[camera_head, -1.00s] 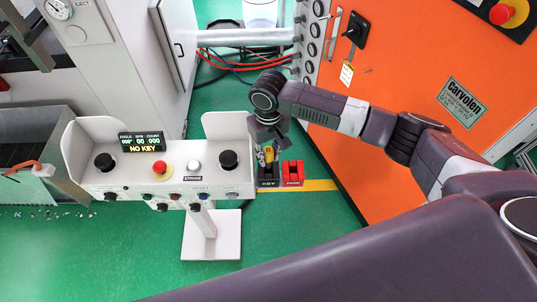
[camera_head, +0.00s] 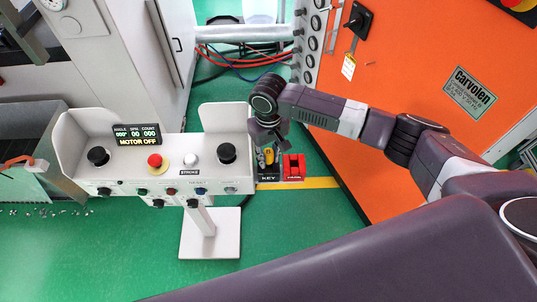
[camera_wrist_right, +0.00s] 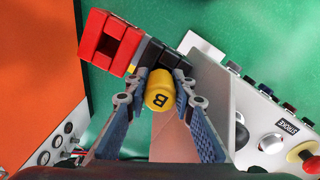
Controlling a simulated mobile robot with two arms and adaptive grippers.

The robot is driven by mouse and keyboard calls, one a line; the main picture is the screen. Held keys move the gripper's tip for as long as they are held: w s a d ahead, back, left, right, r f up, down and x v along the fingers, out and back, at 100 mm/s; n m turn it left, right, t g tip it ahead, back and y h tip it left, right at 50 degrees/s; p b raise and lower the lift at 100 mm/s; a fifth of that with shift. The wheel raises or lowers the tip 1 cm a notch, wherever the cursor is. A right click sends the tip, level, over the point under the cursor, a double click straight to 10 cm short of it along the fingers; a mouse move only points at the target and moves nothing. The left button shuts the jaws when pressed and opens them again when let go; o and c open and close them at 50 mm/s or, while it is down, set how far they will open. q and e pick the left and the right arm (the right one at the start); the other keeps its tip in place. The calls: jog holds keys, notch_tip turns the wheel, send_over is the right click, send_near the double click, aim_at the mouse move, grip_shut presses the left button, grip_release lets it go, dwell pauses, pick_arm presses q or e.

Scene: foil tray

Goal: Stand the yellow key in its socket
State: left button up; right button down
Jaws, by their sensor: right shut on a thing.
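The yellow key (camera_head: 269,156) stands about upright at the black socket block marked KEY (camera_head: 268,179). In the right wrist view I see the yellow key's round end, marked B (camera_wrist_right: 159,91), with the black socket (camera_wrist_right: 155,53) directly behind it. Its lower end is hidden, so I cannot see how deep it sits. My right gripper (camera_head: 266,149) is over the socket, its fingers on both sides of the key and shut on it; it also shows in the right wrist view (camera_wrist_right: 161,101). My left gripper is not in view.
A red block (camera_head: 294,168) stands right beside the black socket. The white control console (camera_head: 175,175), with knobs and a red button (camera_head: 154,160), is to the left. Its display (camera_head: 137,135) reads MOTOR OFF. An orange cabinet (camera_head: 420,60) is at the right. Green floor is open in front.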

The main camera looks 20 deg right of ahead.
jog(key=c, duration=1.6)
grip_release()
notch_tip(320, 180, up, 12)
jog(key=shift+f, duration=0.1)
jog(key=shift+s, duration=0.1)
